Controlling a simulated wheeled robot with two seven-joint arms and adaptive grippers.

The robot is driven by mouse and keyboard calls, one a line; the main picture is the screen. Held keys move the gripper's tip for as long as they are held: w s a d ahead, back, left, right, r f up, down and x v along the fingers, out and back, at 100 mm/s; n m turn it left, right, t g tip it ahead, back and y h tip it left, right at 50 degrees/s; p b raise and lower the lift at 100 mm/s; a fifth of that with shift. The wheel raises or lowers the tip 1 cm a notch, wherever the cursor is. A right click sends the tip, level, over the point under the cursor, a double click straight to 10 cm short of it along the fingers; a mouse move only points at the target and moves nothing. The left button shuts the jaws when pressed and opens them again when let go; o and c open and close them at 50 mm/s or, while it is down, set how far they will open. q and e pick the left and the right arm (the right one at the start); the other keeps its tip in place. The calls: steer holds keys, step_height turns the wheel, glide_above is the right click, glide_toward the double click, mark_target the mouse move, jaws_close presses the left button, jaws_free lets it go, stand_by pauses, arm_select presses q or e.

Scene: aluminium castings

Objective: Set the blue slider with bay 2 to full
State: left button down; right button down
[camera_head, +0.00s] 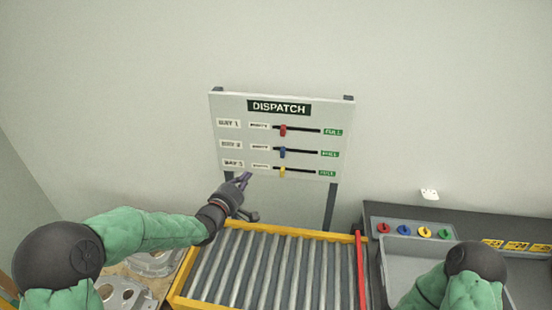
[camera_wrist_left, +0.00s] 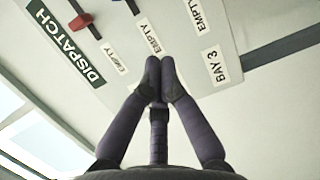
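The blue slider (camera_head: 282,152) is on the middle track of the white DISPATCH board (camera_head: 215,112), in the bay 2 row. It stands near the track's left end, by the EMPTY label; the green FULL label (camera_head: 329,154) is at the right end. In the left wrist view the blue slider (camera_wrist_left: 133,6) is cut by the top edge. My left gripper (camera_head: 244,179) is below and left of it, in front of the board near the BAY 3 label. Its fingertips (camera_wrist_left: 160,72) meet with nothing visible between them. My right arm shows at bottom right; its gripper is out of sight.
A red slider (camera_head: 283,131) is above and a yellow slider (camera_head: 282,171) below, both near their left ends. A roller conveyor (camera_head: 262,228) with yellow rails lies below the board. A grey tray (camera_head: 400,260) and coloured knobs are at right. Castings (camera_head: 125,293) lie at lower left.

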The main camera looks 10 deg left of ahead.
mark_target(283, 153)
arm_select(q)
steer(key=shift+t, duration=0.3)
steer(key=x, duration=0.3)
steer(key=r+x, duration=0.1)
steer(key=x, duration=0.2)
steer(key=r+x, duration=0.1)
steer(key=x, duration=0.2)
steer(key=shift+w, duration=0.3)
steer(key=d, duration=0.3)
steer(key=shift+w, duration=0.3)
steer(key=shift+d, duration=0.6)
steer(key=shift+d, duration=0.1)
